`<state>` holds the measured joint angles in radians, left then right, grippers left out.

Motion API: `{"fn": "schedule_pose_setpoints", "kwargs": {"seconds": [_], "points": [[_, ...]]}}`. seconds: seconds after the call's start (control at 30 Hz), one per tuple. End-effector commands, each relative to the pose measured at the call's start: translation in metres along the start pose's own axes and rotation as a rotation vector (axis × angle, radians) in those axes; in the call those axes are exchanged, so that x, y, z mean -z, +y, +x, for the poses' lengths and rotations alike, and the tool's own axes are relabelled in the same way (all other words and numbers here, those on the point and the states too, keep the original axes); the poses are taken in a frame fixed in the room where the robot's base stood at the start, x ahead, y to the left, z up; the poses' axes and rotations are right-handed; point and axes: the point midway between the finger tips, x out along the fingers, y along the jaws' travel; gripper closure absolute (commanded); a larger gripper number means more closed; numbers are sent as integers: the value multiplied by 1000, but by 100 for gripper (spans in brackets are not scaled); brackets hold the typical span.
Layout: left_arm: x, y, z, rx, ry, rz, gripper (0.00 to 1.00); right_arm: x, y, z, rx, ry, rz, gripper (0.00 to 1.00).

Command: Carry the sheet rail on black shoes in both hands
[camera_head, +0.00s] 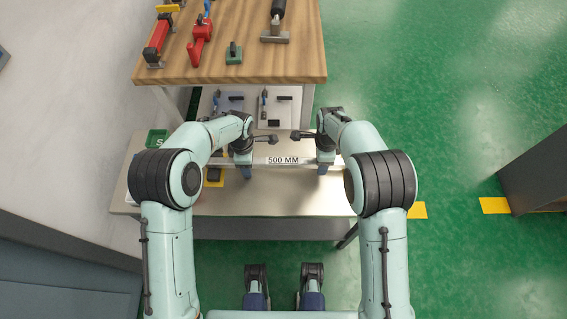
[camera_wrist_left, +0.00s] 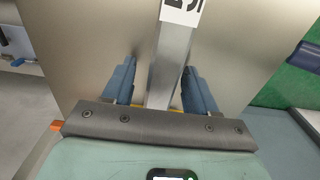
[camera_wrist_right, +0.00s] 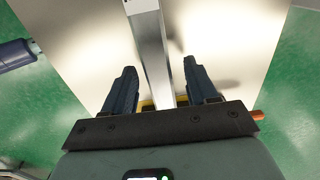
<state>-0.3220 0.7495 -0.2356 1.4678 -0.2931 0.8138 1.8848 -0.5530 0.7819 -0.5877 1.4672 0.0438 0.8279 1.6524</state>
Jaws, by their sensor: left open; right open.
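The sheet rail (camera_head: 283,160) is a long silver bar with a white "500 MM" label, lying crosswise over the grey bench. My left gripper (camera_head: 243,172) is open at the rail's left part. In the left wrist view the rail (camera_wrist_left: 171,62) runs between its two parted blue fingers. My right gripper (camera_head: 323,170) is open at the rail's right part. In the right wrist view the rail (camera_wrist_right: 150,45) passes between its fingers, with a gap on both sides. The arms hide the rail's ends in the head view. I cannot make out the black shoes clearly.
The grey bench (camera_head: 270,203) has a clear front. A green bin (camera_head: 156,138) stands at its left. A wooden table (camera_head: 255,62) with red clamps (camera_head: 200,40) and other tools stands behind. A dark cabinet (camera_head: 535,170) is at the right. Green floor lies open between.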

Motion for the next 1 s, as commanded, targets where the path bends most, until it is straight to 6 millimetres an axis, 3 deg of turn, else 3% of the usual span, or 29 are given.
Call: {"fn": "schedule_pose_setpoints", "kwargs": {"seconds": [0.37, 0.53, 1.0], "points": [[0, 0, 4, 1, 0, 0, 46, 0, 0, 4, 1, 0, 0, 46], [0, 0, 4, 0, 0, 0, 100, 0, 0, 4, 1, 0, 0, 100], [0, 0, 3, 0, 0, 0, 100, 0, 0, 3, 2, 0, 0, 100]]}}
